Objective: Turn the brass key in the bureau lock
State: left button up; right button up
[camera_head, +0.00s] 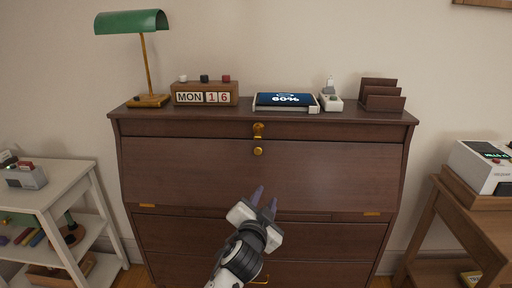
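The dark wood bureau (190,170) stands against the wall with its front flap closed. The brass key (258,129) is at the lock in the top middle of the bureau front, bow outward. It is too small to tell its exact turn angle. A round brass knob (258,151) sits just below it on the flap. My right gripper is not in view.
On the bureau top are a green lamp (132,22), a MON 16 calendar block (205,93), a tablet showing 60% (286,101), a small white device (330,101) and a letter rack (381,95). A white shelf (80,172) stands left, a wooden table (455,215) right.

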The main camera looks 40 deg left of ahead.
aim_at(257, 139)
pick_arm(q)
jog(key=shift+w+a+r+n+t+y, duration=0.15)
jog(key=shift+w+a+r+y, duration=0.35)
jog(key=shift+w+a+r, duration=1)
jog(key=shift+w+a+r+n+t+y, duration=0.2)
jog(key=shift+w+a+r+y, duration=0.45)
jog(key=shift+r, duration=1.55)
jog(key=shift+w+a+r+n+g+y, duration=0.1)
jog(key=shift+w+a+r+n+y, duration=0.2)
jog(key=shift+w+a+r, duration=1.3)
jog(key=shift+s+d+r, duration=0.25)
jog(key=shift+s, duration=0.1)
jog(key=m+p, duration=0.2)
jog(key=shift+r+m+y, duration=0.2)
jog(key=shift+m+y, duration=0.05)
jog(key=shift+m, duration=0.1)
jog(key=m+p, duration=0.3)
jog(key=shift+a+m, duration=0.1)
jog(key=shift+m, duration=0.2)
jog(key=m, duration=0.3)
jog(key=shift+s+a+f+m, duration=0.1)
jog(key=shift+f+m, duration=0.1)
jog(key=shift+m, duration=0.2)
jog(key=shift+b+x, duration=0.75)
jog(key=shift+x, duration=0.3)
jog(key=shift+b+x, duration=0.75)
jog(key=shift+x, duration=1.2)
